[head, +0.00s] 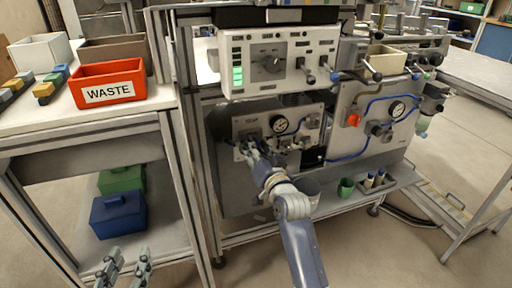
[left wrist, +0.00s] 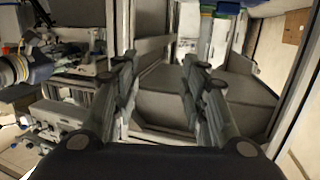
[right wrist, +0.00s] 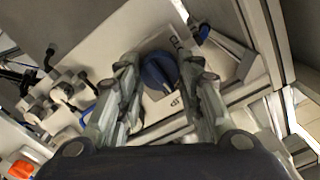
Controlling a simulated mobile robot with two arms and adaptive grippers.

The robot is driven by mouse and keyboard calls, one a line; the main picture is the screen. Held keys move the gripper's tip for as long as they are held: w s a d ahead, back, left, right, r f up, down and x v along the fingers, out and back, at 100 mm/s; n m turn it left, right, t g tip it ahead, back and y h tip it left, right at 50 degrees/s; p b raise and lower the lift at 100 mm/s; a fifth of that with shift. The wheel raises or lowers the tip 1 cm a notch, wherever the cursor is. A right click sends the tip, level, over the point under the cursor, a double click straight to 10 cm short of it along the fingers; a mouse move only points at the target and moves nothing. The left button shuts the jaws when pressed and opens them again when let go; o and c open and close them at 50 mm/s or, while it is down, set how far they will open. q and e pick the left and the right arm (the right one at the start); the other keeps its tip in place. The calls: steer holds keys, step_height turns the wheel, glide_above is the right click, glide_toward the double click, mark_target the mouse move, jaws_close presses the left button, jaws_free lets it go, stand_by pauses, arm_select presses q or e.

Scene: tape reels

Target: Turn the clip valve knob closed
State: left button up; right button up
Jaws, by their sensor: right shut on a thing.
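The clip valve knob is a dark blue round knob (right wrist: 158,72) on a pale panel in the right wrist view, beside partly hidden lettering. My right gripper (right wrist: 160,85) has its fingers on either side of the knob and is shut on it. In the head view my right gripper (head: 250,150) reaches the left part of the lower panel (head: 305,120), and it hides the knob there. My left gripper (head: 126,268) is open and empty at the lower left, well away from the panel; its parted fingers (left wrist: 160,75) also show in the left wrist view.
A gauge (head: 280,124) and small fittings sit right of my right gripper. An orange-red knob (head: 353,120) and a second gauge (head: 396,109) are on the right panel. A red WASTE bin (head: 108,84) stands on the left bench, with a blue box (head: 118,215) on the shelf below.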

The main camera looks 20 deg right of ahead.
arm_select(q)
steer(key=s+a+f+g+y+p, duration=0.25)
steer(key=s+f+g, duration=0.35)
steer(key=s, duration=0.3)
steer(key=s+a+f+g+y+p, duration=0.1)
steer(key=s+a+f+g+p, duration=0.3)
steer(key=s+f+g, duration=0.3)
step_height(320, 180, down, 18)
steer(key=s+p, duration=0.2)
steer(key=p, duration=0.3)
steer(key=shift+g, duration=0.3)
arm_select(e)
steer(key=shift+a+n, duration=0.2)
steer(key=shift+n, duration=8.3)
arm_select(q)
steer(key=shift+f, duration=0.15)
arm_select(e)
steer(key=o, duration=1.1)
steer(key=shift+c, duration=0.2)
arm_select(q)
steer(key=shift+d, duration=0.1)
